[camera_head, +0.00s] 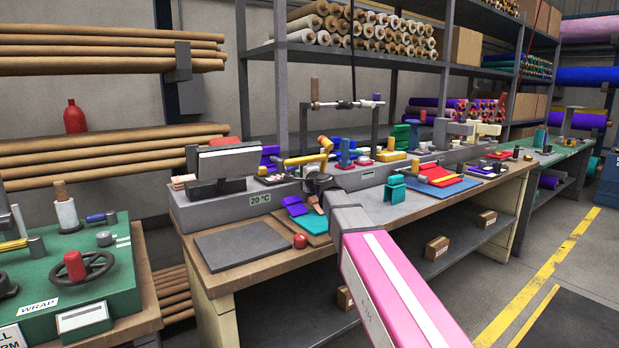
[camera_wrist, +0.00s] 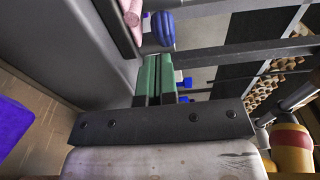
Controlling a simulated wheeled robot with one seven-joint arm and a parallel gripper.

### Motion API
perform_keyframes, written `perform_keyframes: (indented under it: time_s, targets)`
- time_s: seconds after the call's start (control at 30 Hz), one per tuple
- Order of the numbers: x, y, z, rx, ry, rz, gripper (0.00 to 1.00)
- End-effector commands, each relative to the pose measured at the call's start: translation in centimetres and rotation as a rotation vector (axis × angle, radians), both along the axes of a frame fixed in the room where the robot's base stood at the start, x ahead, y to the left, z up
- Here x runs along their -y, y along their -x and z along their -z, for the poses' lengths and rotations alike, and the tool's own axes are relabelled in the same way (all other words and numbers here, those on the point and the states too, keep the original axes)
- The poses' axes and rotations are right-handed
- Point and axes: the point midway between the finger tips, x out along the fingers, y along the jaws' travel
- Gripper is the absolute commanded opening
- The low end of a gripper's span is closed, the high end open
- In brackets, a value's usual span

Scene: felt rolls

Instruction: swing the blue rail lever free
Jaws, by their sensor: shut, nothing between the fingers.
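The blue ribbed handle (camera_wrist: 162,30) that looks like the rail lever's grip shows at the top middle of the wrist view, just beyond my fingertips. I cannot tell whether they touch it. My gripper (camera_wrist: 158,57) has green fingers closed side by side, with nothing seen between them. In the head view my gripper (camera_head: 316,197) is over the grey bench at its near side, partly hidden by my own arm. A blue upright piece (camera_head: 345,150) stands behind it there; I cannot tell whether it is the same handle.
A yellow lever arm (camera_head: 305,159) lies close behind my gripper. A red ball (camera_head: 300,241) and a dark grey pad (camera_head: 245,246) are at the front left. A teal clamp-like piece (camera_head: 394,188) stands to the right. A pink roll (camera_wrist: 130,10) is beside the blue handle.

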Motion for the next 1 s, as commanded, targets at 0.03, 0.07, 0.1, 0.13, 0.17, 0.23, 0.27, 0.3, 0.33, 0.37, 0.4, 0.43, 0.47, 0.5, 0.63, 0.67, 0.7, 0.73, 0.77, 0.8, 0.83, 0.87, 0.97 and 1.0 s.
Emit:
perform_keyframes:
  time_s: [0.03, 0.07, 0.1, 0.13, 0.17, 0.23, 0.27, 0.3, 0.33, 0.37, 0.4, 0.43, 0.47, 0.5, 0.63, 0.67, 0.7, 0.73, 0.77, 0.8, 0.83, 0.87, 0.97, 1.0]
  targets:
    - [-0.6, -0.2, 0.0, 0.000, 0.000, -0.001, 0.00]
    - [-0.8, -0.3, 0.0, 0.000, -0.001, 0.000, 0.00]
    - [-1.1, -0.3, 0.0, 0.000, -0.001, 0.000, 0.00]
    - [-1.2, -0.4, 0.0, 0.000, -0.001, 0.000, 0.00]
    - [-1.3, -0.4, 0.0, -0.001, -0.002, 0.000, 0.00]
    - [-1.5, -0.4, 0.0, -0.001, -0.002, 0.001, 0.00]
    - [-1.5, -0.4, 0.0, -0.001, -0.002, 0.001, 0.00]
    - [-1.5, -0.4, 0.0, -0.001, -0.002, 0.001, 0.00]
    - [-1.6, -0.4, 0.0, -0.001, -0.002, 0.001, 0.00]
    - [-1.6, -0.4, 0.0, -0.001, -0.002, 0.001, 0.00]
    - [-1.5, -0.4, 0.0, -0.001, -0.002, 0.001, 0.00]
    - [-1.5, -0.4, 0.0, -0.001, -0.002, 0.001, 0.00]
    - [-1.5, -0.4, 0.0, -0.001, -0.002, 0.001, 0.00]
    - [-1.5, -0.4, 0.0, -0.001, -0.002, 0.001, 0.00]
    - [-1.8, -0.4, 0.0, 0.000, -0.001, 0.000, 0.00]
    - [-2.0, -0.4, 0.0, 0.000, -0.001, 0.000, 0.00]
    - [-2.4, -0.4, 0.0, -0.001, -0.001, -0.001, 0.00]
    - [-2.7, -0.3, 0.0, 0.000, 0.000, -0.001, 0.00]
    - [-3.1, -0.4, 0.0, 0.000, 0.000, -0.001, 0.00]
    - [-3.6, -0.4, 0.0, 0.000, 0.000, -0.001, 0.00]
    - [-3.8, -0.4, 0.0, -0.001, -0.001, -0.001, 0.00]
    - [-4.0, -0.4, 0.0, 0.000, -0.001, 0.000, 0.00]
    - [-4.0, -0.4, 0.0, -0.001, -0.002, 0.001, 0.00]
    - [-4.0, -0.4, 0.0, -0.001, -0.002, 0.001, 0.00]
